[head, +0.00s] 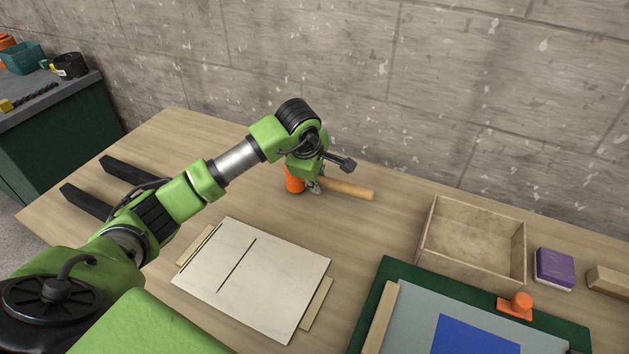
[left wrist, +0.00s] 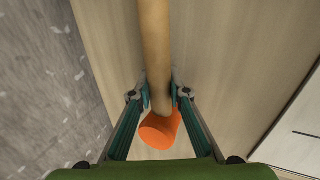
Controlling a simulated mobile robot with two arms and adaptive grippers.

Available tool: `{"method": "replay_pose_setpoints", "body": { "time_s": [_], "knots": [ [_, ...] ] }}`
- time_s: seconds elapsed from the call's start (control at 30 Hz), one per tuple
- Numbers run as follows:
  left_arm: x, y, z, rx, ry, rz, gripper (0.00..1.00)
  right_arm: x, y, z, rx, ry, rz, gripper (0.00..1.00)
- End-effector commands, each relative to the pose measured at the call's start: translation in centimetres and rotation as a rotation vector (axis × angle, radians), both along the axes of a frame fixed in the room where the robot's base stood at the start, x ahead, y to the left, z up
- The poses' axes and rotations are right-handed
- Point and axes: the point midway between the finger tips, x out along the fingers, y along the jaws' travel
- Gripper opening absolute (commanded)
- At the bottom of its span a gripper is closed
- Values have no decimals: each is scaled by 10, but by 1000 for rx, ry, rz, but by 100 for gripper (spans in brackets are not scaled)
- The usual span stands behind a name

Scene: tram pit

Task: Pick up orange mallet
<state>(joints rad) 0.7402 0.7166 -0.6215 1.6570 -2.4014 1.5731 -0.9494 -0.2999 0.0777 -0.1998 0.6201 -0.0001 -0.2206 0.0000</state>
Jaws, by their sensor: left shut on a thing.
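The orange mallet has an orange head (head: 294,181) and a pale wooden handle (head: 350,188). In the head view it is at the back of the wooden table, below my left wrist. My left gripper (head: 315,184) points down and is shut on the handle close to the head. In the left wrist view the two fingers (left wrist: 159,98) press on both sides of the handle, with the orange head (left wrist: 160,130) just beside them. I cannot tell whether the mallet touches the table. My right gripper is not in view.
A white board (head: 270,285) with a dark line lies in front of the mallet. An empty wooden tray (head: 430,240), a purple block (head: 554,268) and an orange-handled tool (head: 517,304) are to the right. A concrete wall (head: 480,90) stands behind the table (head: 225,145).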

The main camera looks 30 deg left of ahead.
Motion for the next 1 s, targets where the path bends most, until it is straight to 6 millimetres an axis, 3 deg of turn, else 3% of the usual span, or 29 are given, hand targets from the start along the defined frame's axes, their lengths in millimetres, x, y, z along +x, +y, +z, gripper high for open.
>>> {"method": "replay_pose_setpoints", "body": {
  "time_s": [0.17,0.43,0.7,1.0],
  "knots": [
    [-2,0,35,3,-4,0,0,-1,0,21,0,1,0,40],
    [-53,-15,95,3,-5,-3,0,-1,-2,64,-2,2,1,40],
    [-105,-31,110,3,-4,-2,0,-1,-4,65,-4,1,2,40],
    [-131,-40,122,0,-3,0,0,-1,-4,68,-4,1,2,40]
  ]
}}
